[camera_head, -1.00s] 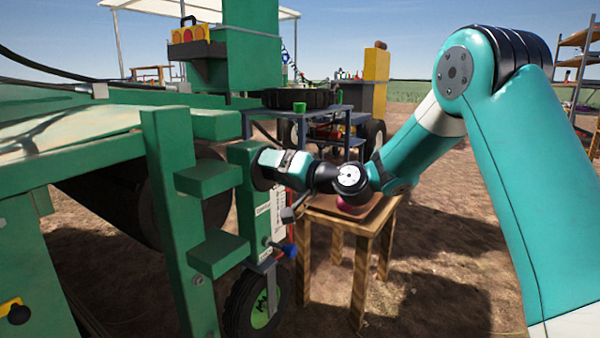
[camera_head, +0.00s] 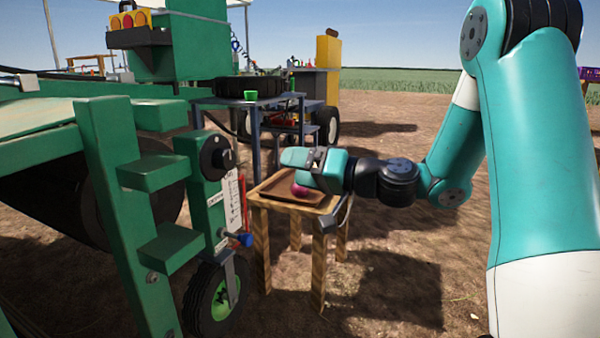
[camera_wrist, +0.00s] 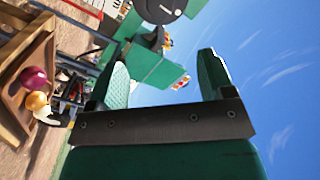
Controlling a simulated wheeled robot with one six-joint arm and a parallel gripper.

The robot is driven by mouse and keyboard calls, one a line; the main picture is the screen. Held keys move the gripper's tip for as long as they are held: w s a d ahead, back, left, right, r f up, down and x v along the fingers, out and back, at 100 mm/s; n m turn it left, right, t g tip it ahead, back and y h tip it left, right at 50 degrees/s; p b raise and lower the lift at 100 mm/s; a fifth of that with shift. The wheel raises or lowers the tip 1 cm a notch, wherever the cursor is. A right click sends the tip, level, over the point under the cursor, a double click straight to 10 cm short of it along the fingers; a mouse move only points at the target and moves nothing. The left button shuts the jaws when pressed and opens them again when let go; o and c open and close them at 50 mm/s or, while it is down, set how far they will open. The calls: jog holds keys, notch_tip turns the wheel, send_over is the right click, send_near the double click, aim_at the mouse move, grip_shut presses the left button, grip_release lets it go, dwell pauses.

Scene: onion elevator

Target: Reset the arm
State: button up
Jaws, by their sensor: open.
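My gripper (camera_head: 296,157) is in the middle of the head view, level, its end toward the left. It is above the wooden table and right of the black round knob (camera_head: 216,157) on the green machine, with a clear gap between. In the wrist view my gripper (camera_wrist: 163,78) shows two green fingers spread apart, with nothing between them. The arm is bent, with its elbow high at the right. A red onion (camera_head: 300,190) lies in the brown tray (camera_head: 279,189), partly hidden by my wrist. In the wrist view a yellow onion (camera_wrist: 37,101) lies beside the red onion (camera_wrist: 33,78).
The green machine (camera_head: 108,160) with its steps and wheel (camera_head: 215,298) fills the left. The wooden table (camera_head: 319,262) stands just under my wrist. A blue metal table (camera_head: 256,115) with a green cup (camera_head: 250,95) is behind. Open dirt lies at the right.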

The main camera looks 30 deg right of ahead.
dwell(0.4)
jog(key=s+a+r+n+g+p, duration=0.2)
jog(key=s+a+n+g+p, duration=0.3)
jog(key=a, duration=0.3)
jog(key=s+a+r+n+g+p, duration=0.2)
jog(key=s+a+r+g+p, duration=0.15)
jog(key=s+a+g, duration=0.35)
jog(key=s+r+n+g+h+p, duration=0.1)
jog(key=s+r+h+p, duration=0.1)
jog(key=s+h+p, duration=0.3)
jog(key=s+r+n+g+h+p, duration=0.1)
jog(key=s+r+p, duration=0.15)
jog(key=s, duration=0.55)
notch_tip(320, 180, up, 37)
jog(key=p, duration=3.7)
jog(key=shift+s+d+f+g, duration=0.15)
jog(key=shift+f+g, duration=0.05)
jog(key=shift+g, duration=0.1)
